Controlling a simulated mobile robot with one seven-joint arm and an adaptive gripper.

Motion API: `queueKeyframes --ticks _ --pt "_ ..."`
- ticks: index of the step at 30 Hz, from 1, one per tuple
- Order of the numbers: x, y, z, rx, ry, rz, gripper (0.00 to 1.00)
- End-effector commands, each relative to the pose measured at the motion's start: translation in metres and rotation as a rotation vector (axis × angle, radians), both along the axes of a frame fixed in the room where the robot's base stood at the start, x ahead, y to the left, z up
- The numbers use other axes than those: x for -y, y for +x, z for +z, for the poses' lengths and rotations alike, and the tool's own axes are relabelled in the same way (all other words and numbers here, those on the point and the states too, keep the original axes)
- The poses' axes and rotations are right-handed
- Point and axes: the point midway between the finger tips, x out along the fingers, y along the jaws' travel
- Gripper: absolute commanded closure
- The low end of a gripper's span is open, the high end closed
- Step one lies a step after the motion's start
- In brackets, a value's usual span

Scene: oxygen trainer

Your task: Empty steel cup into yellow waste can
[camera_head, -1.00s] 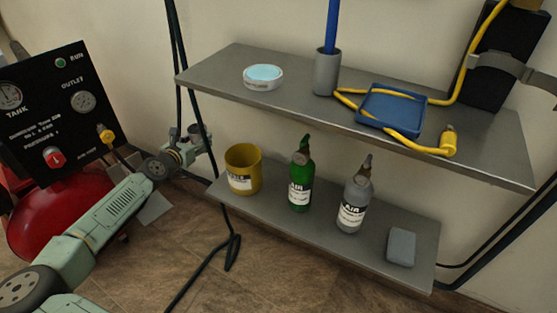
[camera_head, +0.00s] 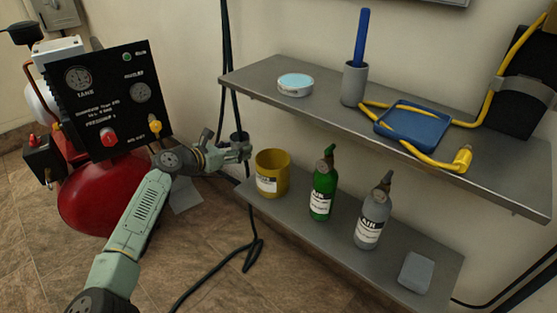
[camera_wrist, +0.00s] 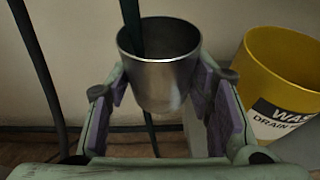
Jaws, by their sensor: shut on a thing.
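The steel cup (camera_wrist: 160,72) is upright between the finger pads of my gripper (camera_wrist: 165,105) in the wrist view, and the gripper is shut on it. Only a small dark part of the cup (camera_head: 239,137) shows in the head view, at the end of my gripper (camera_head: 241,150). The cup's contents cannot be made out. The yellow waste can (camera_head: 272,174) stands upright on the lower shelf, just right of and below my gripper. In the wrist view the can (camera_wrist: 272,80) is close to the right of the cup, not touching it, with its label facing forward.
A green bottle (camera_head: 323,190) and a grey bottle (camera_head: 369,220) stand right of the can on the lower shelf (camera_head: 300,218). Dark hoses (camera_head: 227,75) hang near my gripper. A red compressor (camera_head: 100,205) stands left.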

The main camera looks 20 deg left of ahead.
Motion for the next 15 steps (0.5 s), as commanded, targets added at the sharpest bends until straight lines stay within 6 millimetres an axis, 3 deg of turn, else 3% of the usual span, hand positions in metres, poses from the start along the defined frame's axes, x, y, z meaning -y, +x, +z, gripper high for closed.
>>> queueKeyframes --ticks 15 --pt "0.0081 -0.004 0.0067 0.049 0.122 -0.008 0.87"
